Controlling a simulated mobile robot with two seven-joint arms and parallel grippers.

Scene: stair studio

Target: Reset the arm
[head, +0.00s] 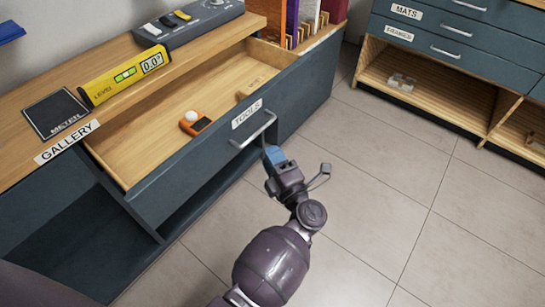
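The drawer labelled TOOLS (205,160) stands pulled out from the grey-and-wood bench. Its curved metal handle (255,133) is on the front face. My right gripper is not in view.
In the drawer lie an orange tool with a white ball (193,122) and a small wooden block (250,88). A yellow level (125,75) and a dark METER pad (56,114) are on the benchtop. Tiled floor (390,190) is clear to the right, before a cabinet (430,88).

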